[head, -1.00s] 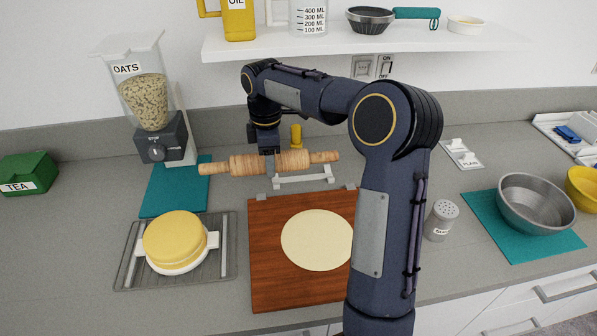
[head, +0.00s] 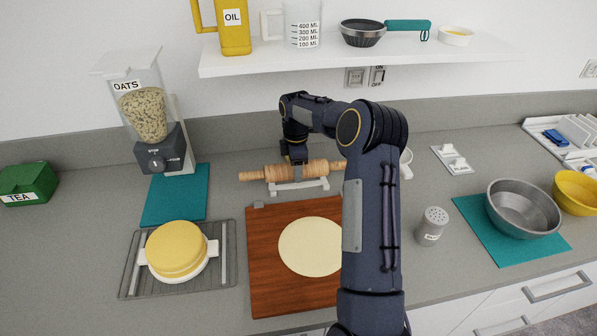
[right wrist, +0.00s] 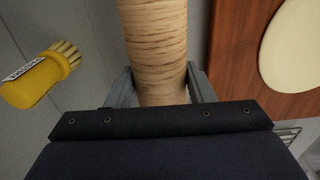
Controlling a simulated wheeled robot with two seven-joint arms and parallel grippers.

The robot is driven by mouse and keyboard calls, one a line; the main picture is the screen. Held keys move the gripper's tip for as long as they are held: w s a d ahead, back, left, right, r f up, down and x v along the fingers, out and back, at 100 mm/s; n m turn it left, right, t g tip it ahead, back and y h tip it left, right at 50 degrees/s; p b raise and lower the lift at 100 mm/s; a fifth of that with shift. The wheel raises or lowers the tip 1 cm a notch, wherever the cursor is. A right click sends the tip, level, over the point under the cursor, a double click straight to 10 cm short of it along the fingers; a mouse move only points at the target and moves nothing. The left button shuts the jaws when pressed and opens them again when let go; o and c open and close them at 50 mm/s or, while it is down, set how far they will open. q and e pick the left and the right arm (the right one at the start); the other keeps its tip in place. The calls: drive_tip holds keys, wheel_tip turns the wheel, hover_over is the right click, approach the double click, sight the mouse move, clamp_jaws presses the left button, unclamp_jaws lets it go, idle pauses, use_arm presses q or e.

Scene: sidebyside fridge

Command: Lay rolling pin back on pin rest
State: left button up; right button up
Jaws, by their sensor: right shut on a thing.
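A wooden rolling pin (head: 319,168) lies level, left to right, behind the cutting board. My right gripper (head: 299,172) is shut on its barrel from above. In the right wrist view the barrel (right wrist: 156,45) runs between the two fingers (right wrist: 160,88). The white pin rest (head: 300,185) is directly below and in front of the pin; I cannot tell whether the pin touches it. My left gripper is not in view.
The wooden board (head: 280,290) holds a flat dough disc (head: 312,246). A yellow brush (right wrist: 40,78) lies beside the pin in the wrist view. A shaker (head: 432,226) and a metal bowl (head: 523,207) stand to the right. A shelf (head: 370,60) hangs above.

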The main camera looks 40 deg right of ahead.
drive_tip(key=shift+w+d+f, duration=0.1)
drive_tip(key=shift+d+f, duration=0.2)
drive_tip(key=shift+d, duration=0.05)
drive_tip(key=f+p, duration=0.1)
drive_tip(key=f, duration=0.2)
drive_tip(key=shift+d, duration=0.2)
drive_tip(key=shift+f, duration=0.4)
drive_tip(key=o, duration=1.1)
drive_tip(key=shift+r, duration=0.1)
